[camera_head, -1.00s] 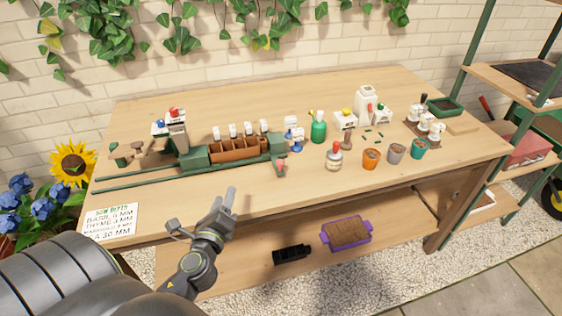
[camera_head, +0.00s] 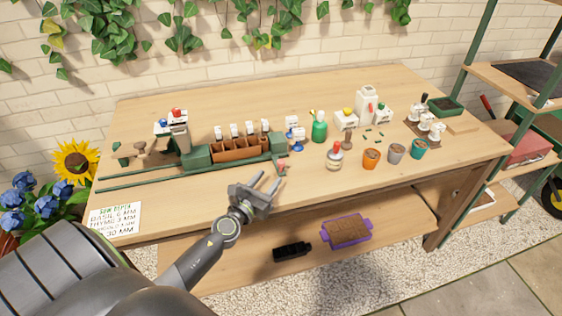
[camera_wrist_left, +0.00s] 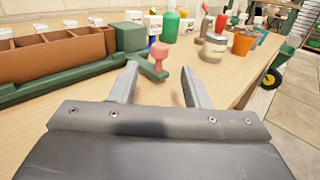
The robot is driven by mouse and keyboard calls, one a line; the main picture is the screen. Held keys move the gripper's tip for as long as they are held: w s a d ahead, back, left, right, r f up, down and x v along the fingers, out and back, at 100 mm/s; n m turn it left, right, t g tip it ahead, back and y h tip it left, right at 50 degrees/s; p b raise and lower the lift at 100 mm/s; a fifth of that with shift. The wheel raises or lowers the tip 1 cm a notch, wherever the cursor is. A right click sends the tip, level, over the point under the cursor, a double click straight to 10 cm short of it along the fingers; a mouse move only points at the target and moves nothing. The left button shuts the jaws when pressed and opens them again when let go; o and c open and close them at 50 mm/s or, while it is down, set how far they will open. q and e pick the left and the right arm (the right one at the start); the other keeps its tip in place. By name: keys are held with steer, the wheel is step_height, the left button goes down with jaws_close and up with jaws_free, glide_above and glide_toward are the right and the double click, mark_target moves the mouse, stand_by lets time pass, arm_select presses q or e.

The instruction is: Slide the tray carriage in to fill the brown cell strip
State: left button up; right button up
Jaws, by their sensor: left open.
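The brown cell strip (camera_head: 238,149) sits in a green tray carriage (camera_head: 196,157) on green rails (camera_head: 135,181) at the table's left half. White labels stand up along the strip's back. A red-pink knob (camera_head: 283,167) sticks out at the carriage's right front. My left gripper (camera_head: 268,184) is open and empty, in front of the knob and a little apart from it. In the left wrist view the strip (camera_wrist_left: 60,52) is at the left, and the knob (camera_wrist_left: 158,54) stands ahead between the open fingers (camera_wrist_left: 160,80). My right gripper is not in view.
A sowing-depth card (camera_head: 112,220) lies at the front left. The table's front strip is mostly clear.

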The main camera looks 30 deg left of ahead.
mark_target(279, 166)
arm_select(q)
steer(key=w, duration=0.8)
steer(key=shift+w+a+b, duration=0.25)
steer(key=shift+a+b, duration=0.1)
steer(key=shift+c, duration=0.3)
jaws_close()
